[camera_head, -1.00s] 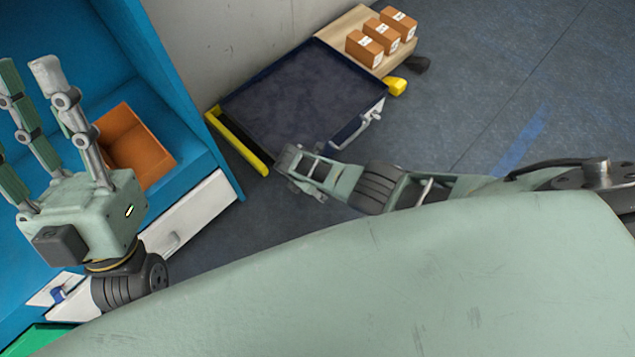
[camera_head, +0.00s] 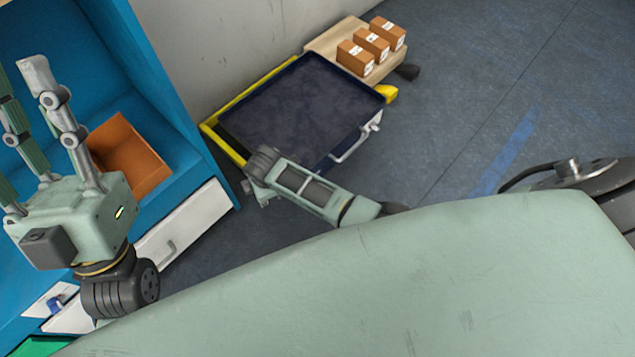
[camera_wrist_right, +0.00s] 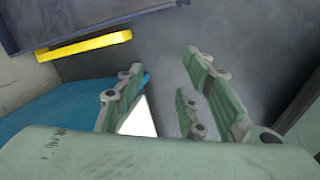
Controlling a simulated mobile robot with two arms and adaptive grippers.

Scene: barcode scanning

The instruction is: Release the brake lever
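A low cart (camera_head: 348,150) with a dark blue tray stands on the floor in the head view. A yellow bar (camera_head: 222,143) runs along its left end, and a small yellow piece (camera_head: 386,93) sticks out at its right. I cannot tell which part is the brake lever. In the right wrist view a yellow bar (camera_wrist_right: 85,47) lies beyond my right gripper (camera_wrist_right: 163,65), which is open and empty, its fingers apart from the bar. In the head view my right arm's link hides that gripper. My left gripper (camera_head: 17,68) is open and empty, upright at the left.
Several small brown boxes (camera_head: 355,58) sit on a wooden board (camera_head: 325,42) at the cart's far end. A blue cabinet (camera_head: 175,80) with an orange bin (camera_head: 130,155) and white drawer (camera_head: 185,225) stands left. A wall is behind the cart. Floor (camera_head: 480,90) at right is clear.

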